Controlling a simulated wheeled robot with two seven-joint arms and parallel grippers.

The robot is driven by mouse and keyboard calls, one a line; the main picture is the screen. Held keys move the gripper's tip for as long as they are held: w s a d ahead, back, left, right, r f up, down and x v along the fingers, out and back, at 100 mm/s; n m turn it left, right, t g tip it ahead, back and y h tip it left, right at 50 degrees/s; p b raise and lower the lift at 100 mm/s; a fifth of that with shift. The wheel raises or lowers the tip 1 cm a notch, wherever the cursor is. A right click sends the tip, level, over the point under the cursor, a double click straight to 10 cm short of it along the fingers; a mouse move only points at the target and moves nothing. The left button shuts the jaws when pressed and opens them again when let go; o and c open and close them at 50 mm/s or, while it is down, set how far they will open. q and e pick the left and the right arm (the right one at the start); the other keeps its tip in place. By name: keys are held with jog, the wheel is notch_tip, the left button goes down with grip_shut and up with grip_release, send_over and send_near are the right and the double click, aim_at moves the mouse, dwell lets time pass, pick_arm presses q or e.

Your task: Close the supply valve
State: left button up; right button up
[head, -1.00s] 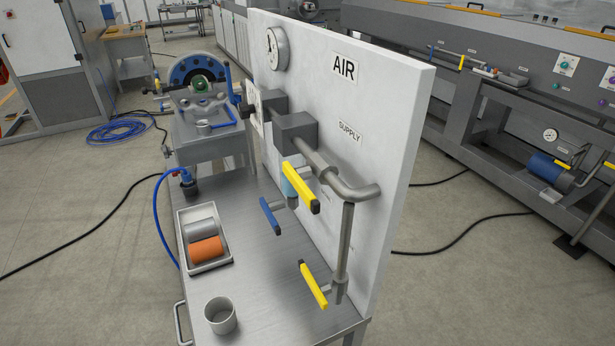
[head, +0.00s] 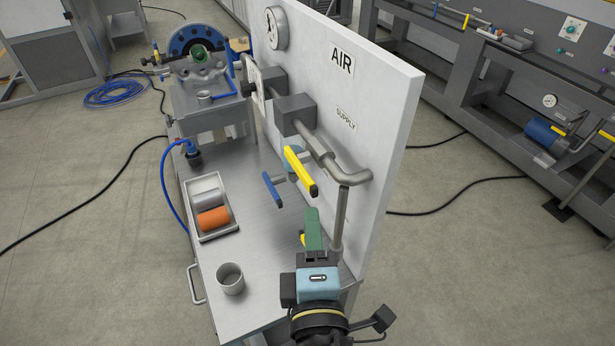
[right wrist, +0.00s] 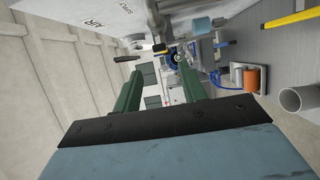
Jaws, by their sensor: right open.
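The panel (head: 365,85) carries a pipe run with a SUPPLY label (head: 346,118). A yellow lever handle (head: 300,172) sits on the pipework below that label, angled out over the table. A second, lower yellow handle (head: 303,239) is mostly hidden behind my right gripper (head: 313,228). A blue handle (head: 272,189) lies left of the upper yellow one. My right gripper is in front of the panel, below the upper yellow handle and apart from it. In the right wrist view its green fingers (right wrist: 160,82) are spread with nothing between them. A yellow handle (right wrist: 291,18) shows at upper right there. My left gripper is out of view.
The metal table (head: 262,255) holds a tray (head: 206,234) with a grey and an orange roll, and a grey cup (head: 230,279) near the front. The vertical pipe (head: 340,215) stands close beside my right gripper. A blue hose (head: 166,180) hangs at the table's left.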

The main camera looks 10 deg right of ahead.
aim_at(308, 189)
jog(key=w, duration=1.1)
jog(key=shift+w+d+f, duration=0.1)
jog(key=shift+d, duration=0.3)
grip_shut()
